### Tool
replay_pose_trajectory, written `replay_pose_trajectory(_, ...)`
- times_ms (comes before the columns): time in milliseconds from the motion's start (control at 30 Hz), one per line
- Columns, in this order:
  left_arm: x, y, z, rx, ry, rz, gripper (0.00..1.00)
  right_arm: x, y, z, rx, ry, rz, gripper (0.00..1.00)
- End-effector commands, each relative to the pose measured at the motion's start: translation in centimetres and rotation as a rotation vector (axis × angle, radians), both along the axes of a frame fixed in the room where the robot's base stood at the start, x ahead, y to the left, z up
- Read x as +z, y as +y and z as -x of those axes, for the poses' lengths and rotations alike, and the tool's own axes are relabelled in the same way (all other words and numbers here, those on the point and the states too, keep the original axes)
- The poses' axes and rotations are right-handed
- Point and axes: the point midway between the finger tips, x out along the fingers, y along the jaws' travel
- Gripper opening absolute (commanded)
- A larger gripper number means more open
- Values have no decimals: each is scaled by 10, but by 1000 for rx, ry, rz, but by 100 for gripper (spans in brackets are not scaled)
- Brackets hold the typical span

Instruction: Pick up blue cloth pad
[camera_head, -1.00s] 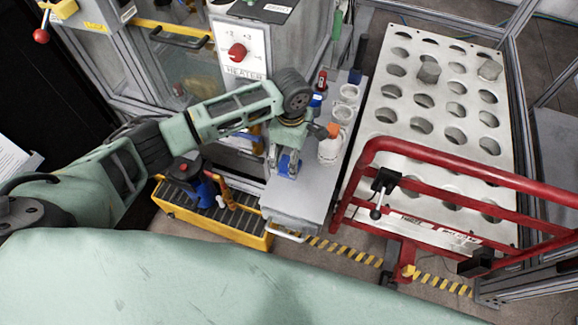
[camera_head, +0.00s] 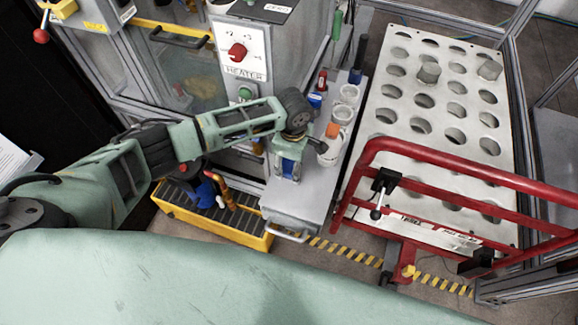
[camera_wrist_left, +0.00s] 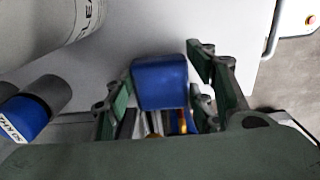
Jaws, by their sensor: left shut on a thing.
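In the left wrist view the blue cloth pad (camera_wrist_left: 160,82) is a rounded blue block between the green fingers of the gripper (camera_wrist_left: 163,92). The pad's lower part and the contact with the shelf are hard to make out. My right gripper is not in view.
White cups (camera_head: 341,113) stand close to the right of the gripper, with an orange-topped item (camera_head: 332,130) there. A yellow bin (camera_head: 248,230) with tools is below left. A red rail (camera_head: 470,175) and a holed white plate (camera_head: 400,110) are to the right.

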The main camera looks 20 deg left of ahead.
Motion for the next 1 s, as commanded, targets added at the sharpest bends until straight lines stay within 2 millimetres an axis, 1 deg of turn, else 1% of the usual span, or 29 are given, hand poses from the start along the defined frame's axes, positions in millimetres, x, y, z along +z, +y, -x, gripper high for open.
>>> replay_pose_trajectory(33,0,0,0,0,0,0,38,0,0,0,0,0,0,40)
replay_pose_trajectory(133,0,0,0,0,0,0,29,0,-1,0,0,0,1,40)
replay_pose_trajectory(167,0,0,0,0,0,0,28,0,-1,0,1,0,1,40)
replay_pose_trajectory(467,4,0,0,0,-1,0,28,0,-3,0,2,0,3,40)
replay_pose_trajectory(567,11,0,0,-1,-1,1,28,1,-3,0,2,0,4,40)
replay_pose_trajectory(633,20,0,-1,0,-1,1,28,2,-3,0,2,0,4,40)
replay_pose_trajectory(767,45,0,-1,0,-3,2,28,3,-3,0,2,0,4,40)
replay_pose_trajectory(800,47,-12,6,-6,0,5,28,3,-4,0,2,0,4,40)
replay_pose_trajectory(1000,74,-51,29,-5,-1,6,28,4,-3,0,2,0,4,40)
